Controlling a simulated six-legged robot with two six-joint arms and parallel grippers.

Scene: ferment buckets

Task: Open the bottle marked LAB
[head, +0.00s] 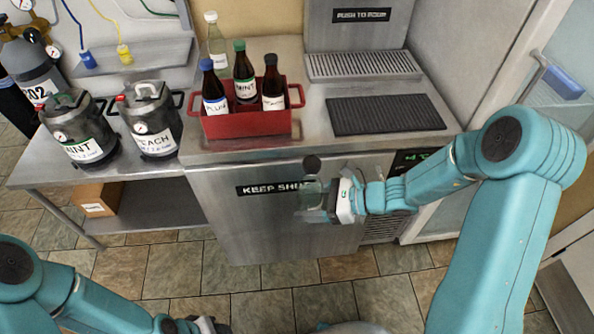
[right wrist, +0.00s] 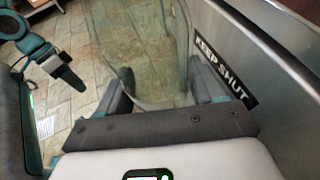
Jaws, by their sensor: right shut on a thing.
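In the right wrist view the see-through glass (right wrist: 140,50) stands between the fingers (right wrist: 165,95). No label is readable on this bottle. My left gripper (head: 208,326) is low at the bottom edge, mostly cut off, apart from the bottle. It also shows in the right wrist view (right wrist: 72,78), small, its jaws unclear. I see no LAB mark.
A red crate (head: 245,125) on the steel counter holds several dark bottles. A clear bottle (head: 216,45) stands behind it. Two dark kegs (head: 152,120) stand left. A black mat (head: 385,115) lies right. The cabinet door (head: 260,215) is close behind the held bottle.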

